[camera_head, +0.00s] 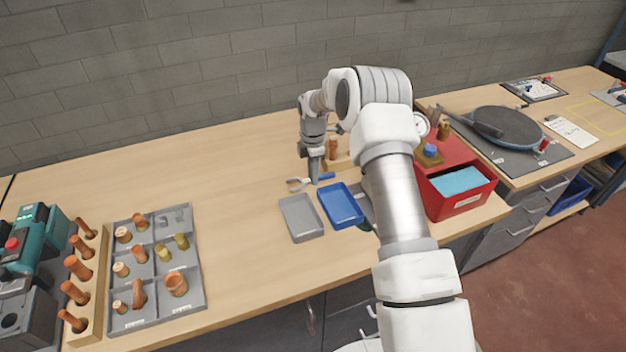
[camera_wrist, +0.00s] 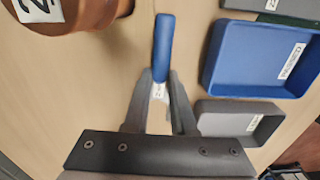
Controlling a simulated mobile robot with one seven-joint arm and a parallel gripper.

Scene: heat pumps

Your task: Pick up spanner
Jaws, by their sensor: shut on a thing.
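The spanner has a blue handle and a silver head. In the head view the spanner (camera_head: 326,176) is at the middle of the wooden bench, just behind the two small trays. My gripper (camera_head: 314,181) points down onto it, with the silver head to the left and the blue handle to the right. In the wrist view my gripper (camera_wrist: 160,82) is shut on the spanner, and its blue handle (camera_wrist: 163,45) sticks out beyond the fingertips. The silver end is mostly hidden between the fingers. I cannot tell whether the spanner touches the bench.
A blue tray (camera_head: 341,205) and a grey tray (camera_head: 300,217) lie close in front. A red bin (camera_head: 455,200) stands to the right. A copper part (camera_wrist: 75,15) is near in the wrist view. A grey fittings tray (camera_head: 187,305) is at left; the bench between is clear.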

